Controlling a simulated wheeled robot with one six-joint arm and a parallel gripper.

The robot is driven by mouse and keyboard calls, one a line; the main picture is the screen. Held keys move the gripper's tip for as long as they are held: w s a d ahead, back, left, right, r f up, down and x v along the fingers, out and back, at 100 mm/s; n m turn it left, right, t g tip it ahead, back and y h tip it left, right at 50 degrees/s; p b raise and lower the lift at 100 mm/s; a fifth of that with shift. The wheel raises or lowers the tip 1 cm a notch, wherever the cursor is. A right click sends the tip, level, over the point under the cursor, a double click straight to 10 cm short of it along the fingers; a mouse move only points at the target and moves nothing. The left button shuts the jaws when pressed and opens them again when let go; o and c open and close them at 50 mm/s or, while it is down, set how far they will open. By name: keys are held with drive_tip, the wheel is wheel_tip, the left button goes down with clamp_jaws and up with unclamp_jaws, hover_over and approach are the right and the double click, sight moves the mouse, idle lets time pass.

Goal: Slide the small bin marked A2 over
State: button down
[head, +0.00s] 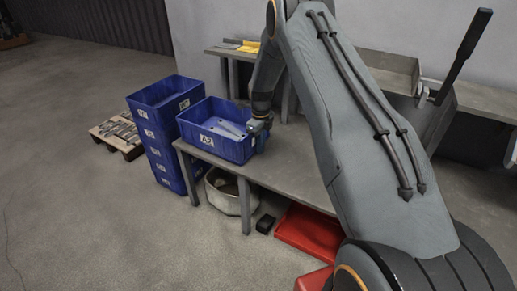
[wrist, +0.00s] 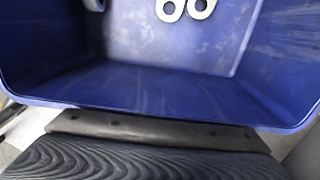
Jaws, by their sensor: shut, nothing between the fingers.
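The small blue bin marked A2 (head: 222,146) stands on the left end of the grey bench in the head view, with a white A2 label on its front wall. Pale metal brackets (head: 231,127) lie inside it. My gripper (head: 258,128) is at the bin's right wall, shut with nothing between the fingers. In the wrist view the inside of the blue bin (wrist: 160,92) fills most of the picture, with bracket ends (wrist: 183,9) at the top. My dark finger (wrist: 140,157) is close along the bin's near rim; I cannot tell whether it touches.
A stack of blue bins (head: 168,150) stands on the floor just left of the bench (head: 290,165). A wooden pallet (head: 118,136) is farther left. A whitish tub (head: 226,196) and a red bin (head: 309,234) are under the bench. The bench top right of A2 looks clear.

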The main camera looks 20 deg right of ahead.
drive_tip(key=shift+s, duration=0.1)
drive_tip(key=shift+s+d+p, duration=0.25)
drive_tip(key=shift+s+p, duration=0.05)
drive_tip(key=shift+s+d+r+p, duration=0.15)
drive_tip(key=shift+s+d+p, duration=0.5)
drive_tip(key=shift+s+d, duration=0.4)
drive_tip(key=r, duration=0.2)
drive_tip(key=d+r, duration=0.1)
drive_tip(key=shift+r, duration=0.35)
wheel_tip(320, 180, up, 6)
drive_tip(key=a, duration=0.1)
